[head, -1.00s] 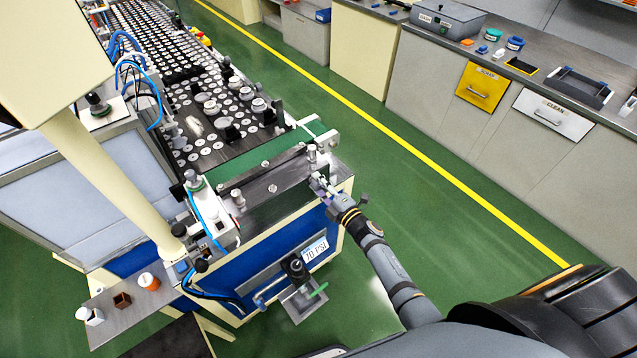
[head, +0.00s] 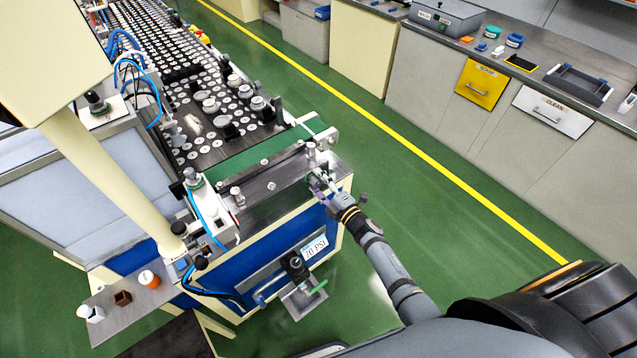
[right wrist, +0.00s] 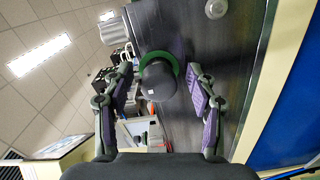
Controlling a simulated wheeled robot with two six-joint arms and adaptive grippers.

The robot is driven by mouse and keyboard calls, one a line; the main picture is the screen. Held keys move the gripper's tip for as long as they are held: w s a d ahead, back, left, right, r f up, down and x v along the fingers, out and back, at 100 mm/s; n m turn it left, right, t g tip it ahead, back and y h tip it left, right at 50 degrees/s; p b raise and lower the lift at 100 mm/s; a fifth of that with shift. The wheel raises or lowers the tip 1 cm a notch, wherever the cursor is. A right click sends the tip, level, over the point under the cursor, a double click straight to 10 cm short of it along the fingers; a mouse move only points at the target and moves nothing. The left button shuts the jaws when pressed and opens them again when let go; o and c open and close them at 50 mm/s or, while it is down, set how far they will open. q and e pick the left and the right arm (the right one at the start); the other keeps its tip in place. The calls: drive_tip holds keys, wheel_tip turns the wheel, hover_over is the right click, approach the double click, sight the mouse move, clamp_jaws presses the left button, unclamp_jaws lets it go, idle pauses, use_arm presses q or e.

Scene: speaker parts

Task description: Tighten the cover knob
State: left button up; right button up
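The cover knob is a dark round knob with a green ring at its base (right wrist: 159,82), seen in the right wrist view. It stands at the right end of the dark metal cover plate (head: 268,186) on the near end of the machine. My right gripper (right wrist: 160,92) is open, with one purple-padded finger on each side of the knob and visible gaps between. In the head view, my right gripper (head: 319,182) is at the plate's right front corner and partly hides the knob. My left gripper is not in view.
A ribbed silver post (head: 312,152) stands close behind the right gripper. A white clamp with a blue hose (head: 203,212) is at the plate's left end. A gauge and valve (head: 297,268) hang on the blue front panel. Green floor to the right is clear.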

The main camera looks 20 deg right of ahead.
drive_tip(key=v, duration=1.2)
idle(0.4)
